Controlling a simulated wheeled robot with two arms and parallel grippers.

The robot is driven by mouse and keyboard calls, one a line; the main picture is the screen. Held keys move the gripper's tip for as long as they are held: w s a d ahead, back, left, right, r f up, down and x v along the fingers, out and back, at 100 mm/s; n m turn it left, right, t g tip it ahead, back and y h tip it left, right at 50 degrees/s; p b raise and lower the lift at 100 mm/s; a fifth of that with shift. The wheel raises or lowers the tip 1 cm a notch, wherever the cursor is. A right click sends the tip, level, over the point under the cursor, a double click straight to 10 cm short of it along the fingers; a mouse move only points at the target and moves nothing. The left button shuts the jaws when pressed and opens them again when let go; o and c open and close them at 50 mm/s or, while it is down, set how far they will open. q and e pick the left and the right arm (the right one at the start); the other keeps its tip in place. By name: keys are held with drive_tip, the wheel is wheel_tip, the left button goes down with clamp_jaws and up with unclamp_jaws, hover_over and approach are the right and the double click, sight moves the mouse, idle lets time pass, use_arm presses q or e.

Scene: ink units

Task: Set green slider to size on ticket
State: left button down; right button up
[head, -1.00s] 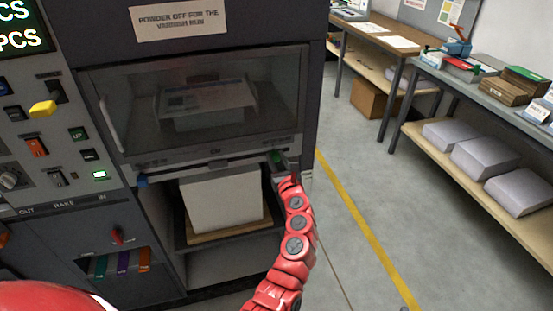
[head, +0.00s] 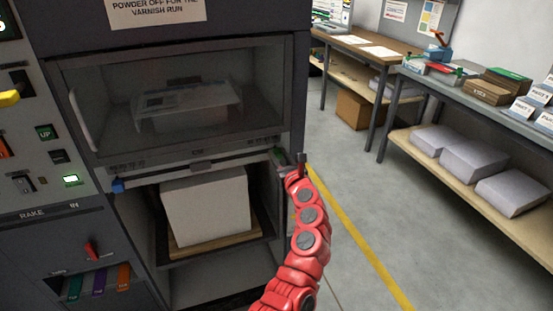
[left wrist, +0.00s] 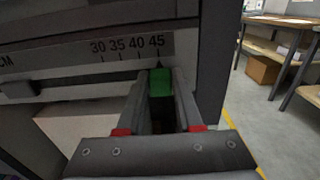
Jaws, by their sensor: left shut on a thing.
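The green slider (left wrist: 160,83) sits at the right end of the CM scale (left wrist: 128,47). The scale reads 30, 35, 40 and 45, and the dark pointer above the slider is at about the 45 mark. My left gripper (left wrist: 161,92) is shut on the green slider, a finger on each side. In the head view the left gripper (head: 290,163) is at the right end of the rail, and only a bit of green shows there. A blue slider (head: 117,186) is at the rail's left end. I cannot make out a ticket with a size. My right gripper is out of view.
A white paper stack (head: 205,207) stands on a board in the bay below the rail. A clear window (head: 180,105) is above it. Buttons and coloured levers (head: 98,284) are at left. A workbench (head: 470,90) stands at right, with open floor between.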

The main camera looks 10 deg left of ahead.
use_arm(q)
drive_tip(key=c, duration=1)
unclamp_jaws()
drive_tip(key=shift+d, duration=0.2)
drive_tip(key=o, duration=0.4)
drive_tip(key=shift+w+d, duration=0.1)
drive_tip(key=shift+w, duration=0.05)
drive_tip(key=shift+o, duration=0.2)
drive_tip(key=b+v, duration=0.1)
drive_tip(key=v, duration=1.6)
drive_tip(key=shift+s+b, duration=0.25)
drive_tip(key=shift+b, duration=0.15)
drive_tip(key=shift+d, duration=0.1)
